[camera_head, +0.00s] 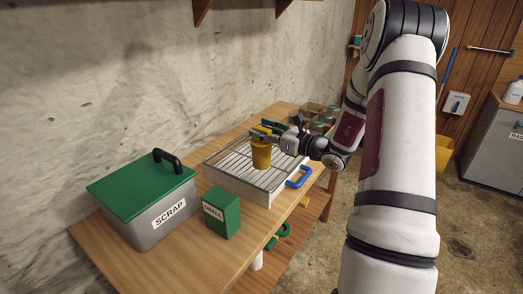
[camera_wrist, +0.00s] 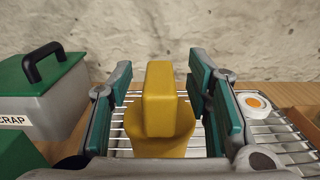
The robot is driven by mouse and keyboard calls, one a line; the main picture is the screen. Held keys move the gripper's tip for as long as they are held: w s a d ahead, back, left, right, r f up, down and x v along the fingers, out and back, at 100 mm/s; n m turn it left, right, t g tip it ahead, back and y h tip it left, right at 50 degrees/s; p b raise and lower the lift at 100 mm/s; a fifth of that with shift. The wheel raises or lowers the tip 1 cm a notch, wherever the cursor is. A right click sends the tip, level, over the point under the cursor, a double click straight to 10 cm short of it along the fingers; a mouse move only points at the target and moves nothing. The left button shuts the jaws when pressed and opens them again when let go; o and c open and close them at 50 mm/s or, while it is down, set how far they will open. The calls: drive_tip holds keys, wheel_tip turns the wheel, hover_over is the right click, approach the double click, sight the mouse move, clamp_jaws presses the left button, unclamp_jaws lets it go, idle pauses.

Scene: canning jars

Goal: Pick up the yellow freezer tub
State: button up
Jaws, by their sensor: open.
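The yellow freezer tub (camera_head: 261,155) stands upright on a wire rack over a white tray (camera_head: 262,192) on the wooden bench. It shows in the wrist view (camera_wrist: 158,115) with a raised block-shaped part on top. My gripper (camera_head: 274,134) is at the tub's upper part in the head view. In the wrist view my gripper (camera_wrist: 163,105) is open, with one green-padded finger on each side of the tub. A gap shows between the tub and each finger. The tub's lower part is hidden in the wrist view.
A grey bin with a green lid (camera_head: 140,188) marked SCRAP and a green box (camera_head: 221,213) stand left of the tray. A white and orange round item (camera_wrist: 253,104) lies on the rack at right. Several jars (camera_head: 318,115) stand at the bench's far end. A concrete wall is behind.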

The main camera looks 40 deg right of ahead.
sight(252, 128)
drive_tip(key=x, duration=0.4)
drive_tip(key=shift+f, duration=0.15)
clamp_jaws()
